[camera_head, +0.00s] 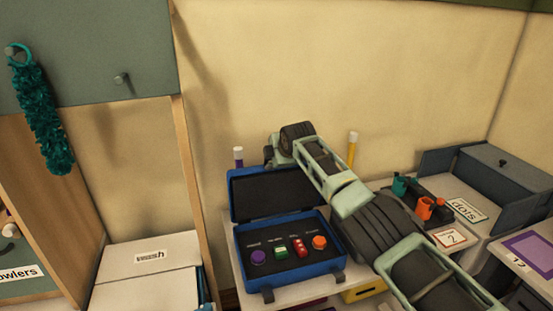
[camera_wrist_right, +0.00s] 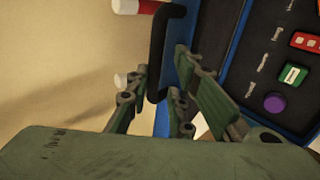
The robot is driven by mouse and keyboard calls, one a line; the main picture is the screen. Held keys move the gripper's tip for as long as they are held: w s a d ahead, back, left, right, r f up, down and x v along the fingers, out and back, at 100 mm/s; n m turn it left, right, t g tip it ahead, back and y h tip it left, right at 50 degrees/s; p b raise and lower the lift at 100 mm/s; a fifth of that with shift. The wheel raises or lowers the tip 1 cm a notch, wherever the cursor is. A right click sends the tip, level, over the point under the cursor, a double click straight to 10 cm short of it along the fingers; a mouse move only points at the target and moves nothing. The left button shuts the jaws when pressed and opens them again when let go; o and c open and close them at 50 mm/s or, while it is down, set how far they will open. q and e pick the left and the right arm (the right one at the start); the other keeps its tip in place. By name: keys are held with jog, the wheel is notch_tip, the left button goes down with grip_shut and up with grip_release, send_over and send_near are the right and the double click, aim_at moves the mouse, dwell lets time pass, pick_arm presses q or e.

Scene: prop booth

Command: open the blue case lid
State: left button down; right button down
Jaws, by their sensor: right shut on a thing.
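The blue case (camera_head: 340,266) sits on a pale table, and its lid (camera_head: 232,190) stands raised at the back with the dark lining facing forward. Inside the case are a purple knob (camera_head: 258,257), a green switch (camera_head: 281,252), a red switch (camera_head: 301,248) and an orange knob (camera_head: 319,242). My right arm reaches over the case from the lower right. My right gripper (camera_wrist_right: 160,98) is at the top of the lid, shut on the black handle (camera_wrist_right: 157,55) at its edge. The fingers partly hide the grip. My left gripper is not in view.
A white box (camera_head: 150,275) stands at left.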

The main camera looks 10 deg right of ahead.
jog(key=c, duration=2)
grip_release()
jog(key=shift+s+a+f, duration=0.1)
jog(key=shift+s+f, duration=0.05)
jog(key=shift+f, duration=0.1)
jog(key=shift+o, duration=0.9)
jog(key=shift+w+f, duration=0.1)
jog(key=shift+w, duration=0.1)
jog(key=v, duration=1.2)
jog(key=shift+r, duration=0.3)
jog(key=shift+w, duration=0.1)
jog(key=shift+c, duration=0.2)
